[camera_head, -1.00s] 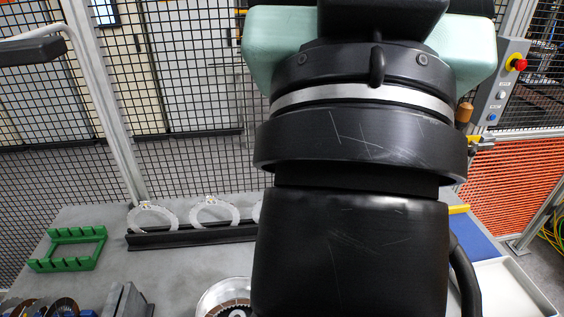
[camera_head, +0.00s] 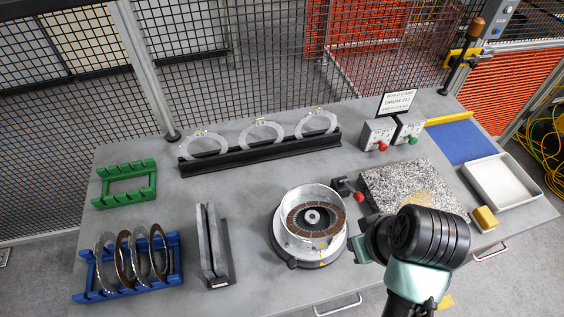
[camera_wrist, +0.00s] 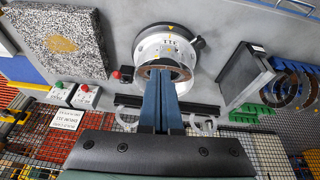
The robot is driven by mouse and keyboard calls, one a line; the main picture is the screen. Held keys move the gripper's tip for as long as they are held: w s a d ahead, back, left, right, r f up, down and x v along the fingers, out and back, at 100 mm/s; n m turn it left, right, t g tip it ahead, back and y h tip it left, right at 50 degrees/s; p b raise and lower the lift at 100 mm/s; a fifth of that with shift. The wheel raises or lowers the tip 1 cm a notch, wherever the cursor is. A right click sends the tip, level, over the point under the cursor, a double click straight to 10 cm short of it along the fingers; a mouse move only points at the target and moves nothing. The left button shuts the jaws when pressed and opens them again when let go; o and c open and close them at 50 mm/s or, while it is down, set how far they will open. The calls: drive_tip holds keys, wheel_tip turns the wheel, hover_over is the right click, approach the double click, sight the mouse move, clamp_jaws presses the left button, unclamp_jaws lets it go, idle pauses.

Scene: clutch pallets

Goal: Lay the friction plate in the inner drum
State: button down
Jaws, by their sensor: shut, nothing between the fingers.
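The round metal drum (camera_head: 275,232) stands on the bench, open side up. Inside it a brown-faced friction plate (camera_head: 296,221) lies around a central hub (camera_head: 312,215); I cannot tell whether it sits fully level. The drum's rim also shows in the wrist view (camera_wrist: 143,47). More ring plates (camera_head: 122,262) stand upright in a blue rack (camera_head: 84,283) at the front left. My gripper's blue fingers (camera_wrist: 161,74) are shut together and empty, overlapping the drum's near part in the wrist view. In the head view my arm's end is right of the drum, its fingers hidden.
A green empty rack (camera_head: 124,170) and a black rail (camera_head: 225,161) with three pale rings stand at the back. A grey upright holder (camera_head: 214,250) is left of the drum. A speckled slab (camera_head: 398,186), two switch boxes (camera_head: 379,134) and a white tray (camera_head: 500,181) are at right.

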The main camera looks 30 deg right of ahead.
sight(328, 232)
drive_tip(key=w+a+p+x, duration=0.1)
drive_tip(key=p+x, duration=0.2)
drive_tip(key=x, duration=0.8)
drive_tip(key=shift+w+y, duration=0.3)
drive_tip(key=shift+w, duration=0.2)
drive_tip(key=shift+w+d+f, duration=0.1)
drive_tip(key=shift+d, duration=0.1)
drive_tip(key=shift+w+d, duration=0.2)
drive_tip(key=shift+w, duration=0.85)
